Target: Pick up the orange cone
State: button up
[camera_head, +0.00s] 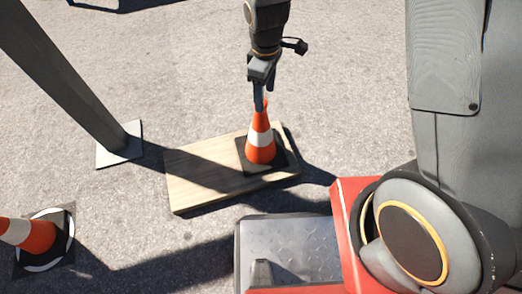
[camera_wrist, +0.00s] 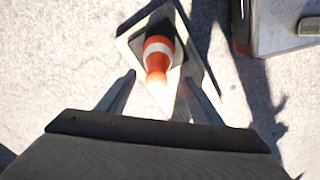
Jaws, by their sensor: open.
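An orange cone (camera_head: 260,143) with white bands and a black square base stands upright on a light wooden board (camera_head: 195,183). My gripper (camera_head: 260,100) is right above the cone's tip, pointing down, with its fingers apart. In the wrist view the cone (camera_wrist: 158,55) shows from above, its tip towards the gripper and between the lines of the two fingers (camera_wrist: 152,82). Whether the fingers reach down beside the tip is hard to tell. Nothing is held.
A second orange cone (camera_head: 30,236) lies or stands at the lower left, cut by the edge, on a black base. A grey post (camera_head: 70,85) on a pale plate (camera_head: 108,158) rises left of the board. Open asphalt lies behind and left of the board.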

jog(key=shift+w+a+f+b, duration=0.1)
jog(key=shift+a+f+b, duration=0.1)
jog(key=shift+f, duration=0.3)
jog(key=shift+w+a+f+b, duration=0.1)
jog(key=shift+f+b, duration=0.05)
jog(key=shift+f, duration=0.35)
jog(key=b, duration=0.4)
send_near(261, 131)
jog(key=shift+w+f, duration=1.55)
jog(key=shift+w, duration=0.05)
jog(key=shift+c, duration=0.5)
grip_shut()
